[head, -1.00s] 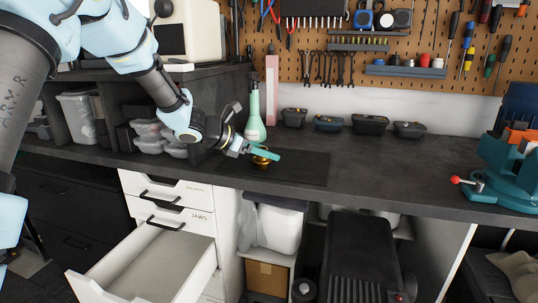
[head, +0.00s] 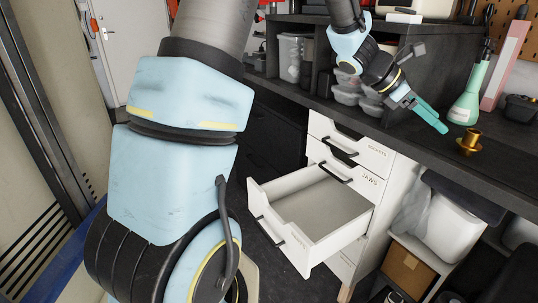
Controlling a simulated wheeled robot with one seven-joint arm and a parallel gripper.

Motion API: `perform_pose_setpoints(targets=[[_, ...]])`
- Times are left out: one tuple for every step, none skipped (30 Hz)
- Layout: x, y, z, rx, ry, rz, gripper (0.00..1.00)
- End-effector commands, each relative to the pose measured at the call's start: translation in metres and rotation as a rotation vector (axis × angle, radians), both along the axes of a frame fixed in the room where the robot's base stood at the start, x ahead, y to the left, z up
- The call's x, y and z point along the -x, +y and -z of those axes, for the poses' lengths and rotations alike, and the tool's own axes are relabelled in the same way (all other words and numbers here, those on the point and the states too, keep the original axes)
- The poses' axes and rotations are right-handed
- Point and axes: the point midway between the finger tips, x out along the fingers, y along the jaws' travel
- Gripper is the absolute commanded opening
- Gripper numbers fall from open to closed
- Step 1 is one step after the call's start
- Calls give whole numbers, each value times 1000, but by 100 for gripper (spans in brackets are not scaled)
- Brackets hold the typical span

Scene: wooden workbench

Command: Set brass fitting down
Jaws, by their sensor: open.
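The brass fitting (head: 469,142) is a small gold-coloured piece with a wide flange. It stands on the dark worktop (head: 505,169) near the front edge, at the right of the head view. My gripper (head: 431,118) has teal fingers and is to the left of the fitting, above the worktop's front edge. A gap shows between the fingers and the fitting. The fingers are open and hold nothing.
A green bottle (head: 467,100) stands just behind the fitting. An open, empty drawer (head: 318,207) juts out below the bench. Clear tubs (head: 347,92) sit on the shelf behind my gripper. A grey cabinet of shelves backs the bench at left.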

Motion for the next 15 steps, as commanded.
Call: perform_pose_setpoints(targets=[[-3,25,9,-49,-70,26,71],[-5,43,17,-87,-123,54,71],[-6,72,28,-146,-204,100,71],[-7,95,37,-193,-269,143,71],[-7,121,45,-245,-336,191,71],[-7,157,56,-314,-424,265,71],[-5,183,63,-365,-486,326,71],[-4,209,69,-415,-545,389,71],[0,243,77,-477,-616,478,71],[3,268,81,-519,-666,547,71],[7,290,85,-558,-711,616,71],[12,318,89,-604,-765,708,71],[16,337,92,-633,-799,775,71],[20,354,94,-657,-830,840,71],[25,374,96,-685,-865,920,71]])
